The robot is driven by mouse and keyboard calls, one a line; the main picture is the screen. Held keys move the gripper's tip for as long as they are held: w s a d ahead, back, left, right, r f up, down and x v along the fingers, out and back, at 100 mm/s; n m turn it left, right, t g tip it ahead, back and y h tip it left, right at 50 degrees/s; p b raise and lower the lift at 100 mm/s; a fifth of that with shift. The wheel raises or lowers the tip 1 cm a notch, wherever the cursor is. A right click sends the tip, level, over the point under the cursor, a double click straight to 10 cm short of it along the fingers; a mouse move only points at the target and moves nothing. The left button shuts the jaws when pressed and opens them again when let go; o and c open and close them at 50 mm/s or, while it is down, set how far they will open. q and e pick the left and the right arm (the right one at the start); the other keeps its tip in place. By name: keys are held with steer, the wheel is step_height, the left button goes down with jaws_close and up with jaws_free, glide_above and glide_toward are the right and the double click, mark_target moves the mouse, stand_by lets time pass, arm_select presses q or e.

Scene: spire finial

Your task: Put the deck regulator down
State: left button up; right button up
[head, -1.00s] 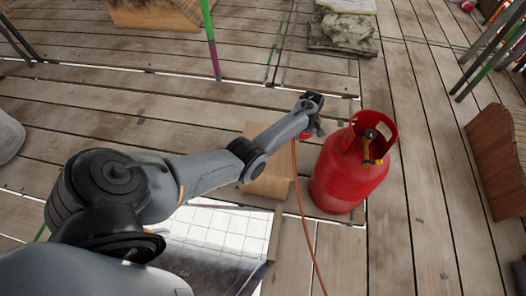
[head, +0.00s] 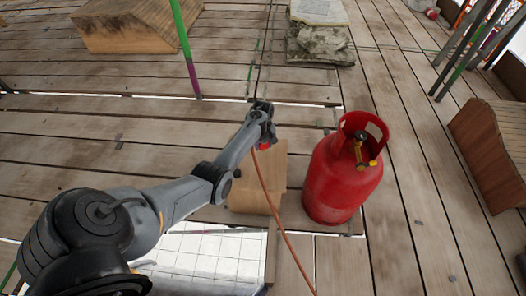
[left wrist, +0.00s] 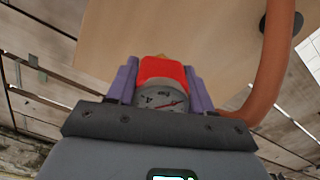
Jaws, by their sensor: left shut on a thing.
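My left gripper (head: 264,140) is shut on the deck regulator, a small red body (left wrist: 162,70) with a round dial gauge, seen between the purple fingers in the left wrist view. In the head view only a bit of the regulator's red (head: 264,147) shows below the gripper. An orange hose (head: 268,190) runs from there toward the front. The regulator appears over or near the far edge of a tan wooden box or board (head: 252,200); I cannot tell whether it touches. My right gripper is not in view.
A red gas cylinder (head: 330,185) with a yellow-and-black valve stands right of the gripper. A stone stack (head: 320,45) lies at the back, a wooden block (head: 130,30) at back left, another (head: 490,140) at right. Bare planks lie between.

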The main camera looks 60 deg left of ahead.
mark_target(263, 154)
arm_select(q)
step_height(263, 154, down, 3)
steer(key=shift+b, duration=1.25)
steer(key=shift+f+b, duration=0.5)
steer(key=shift+f, duration=0.05)
steer(key=shift+r, duration=0.1)
steer(key=o, duration=1.4)
